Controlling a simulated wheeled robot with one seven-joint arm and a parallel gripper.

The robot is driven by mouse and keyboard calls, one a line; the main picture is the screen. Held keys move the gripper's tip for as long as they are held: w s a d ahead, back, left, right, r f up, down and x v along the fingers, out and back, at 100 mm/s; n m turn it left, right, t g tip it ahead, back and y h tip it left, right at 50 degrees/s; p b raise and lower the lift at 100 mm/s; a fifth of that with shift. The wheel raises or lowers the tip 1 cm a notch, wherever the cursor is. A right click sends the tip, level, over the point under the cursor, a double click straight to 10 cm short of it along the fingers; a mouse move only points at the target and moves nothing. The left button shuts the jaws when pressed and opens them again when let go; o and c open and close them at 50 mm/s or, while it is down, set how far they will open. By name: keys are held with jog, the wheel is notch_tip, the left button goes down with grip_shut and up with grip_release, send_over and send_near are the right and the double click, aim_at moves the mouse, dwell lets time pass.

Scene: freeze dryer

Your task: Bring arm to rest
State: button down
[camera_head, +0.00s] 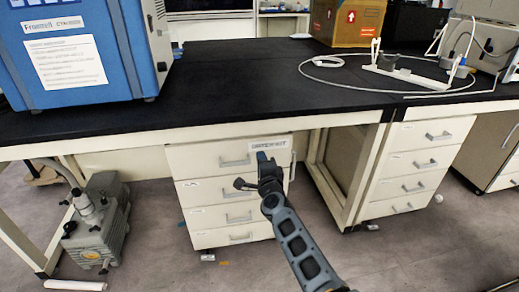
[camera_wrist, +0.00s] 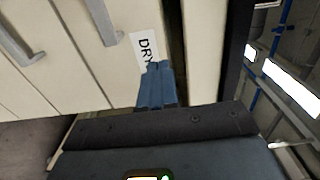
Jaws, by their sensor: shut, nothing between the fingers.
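My gripper (camera_head: 264,160) is at the end of my arm, in front of the white drawer unit (camera_head: 215,213) under the black bench. In the head view it covers part of the top drawer's front. In the wrist view my gripper (camera_wrist: 157,68) shows its blue-grey fingers shut together with nothing between them. Behind the fingers is a label with the letters "DRY" (camera_wrist: 146,45) on a cream panel. Whether the fingertips touch the panel cannot be told.
The black benchtop (camera_head: 230,80) is mostly clear in the middle. A blue freeze dryer (camera_head: 75,50) stands on its left, a cardboard box (camera_head: 346,22) at the back. A pump (camera_head: 97,225) sits on the floor at left. Another drawer unit (camera_head: 415,165) stands at right.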

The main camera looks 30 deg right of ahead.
jog(key=p+v, duration=0.2)
jog(key=v, duration=0.4)
jog(key=s+a+r+n+y+p, duration=0.1)
jog(key=s+n+y+p, duration=0.35)
jog(key=s, duration=1.05)
jog(key=s+a+n+h+p, duration=0.15)
jog(key=s+n, duration=0.55)
jog(key=s, duration=0.7)
jog(key=s+a+r+n+y+p, duration=0.1)
jog(key=s+a+r+n, duration=0.1)
jog(key=s+r, duration=0.5)
jog(key=s+a+r+n+g+p, duration=0.1)
jog(key=s+a+r+n, duration=0.2)
jog(key=s+r, duration=0.4)
jog(key=s+a+r+n+g+y+p, duration=0.1)
jog(key=s+r+n, duration=0.4)
jog(key=s, duration=0.5)
notch_tip(320, 180, up, 2)
jog(key=shift+a+y+p, duration=0.3)
jog(key=shift+a+p, duration=0.1)
jog(key=shift+a, duration=0.4)
jog(key=shift+s, duration=0.1)
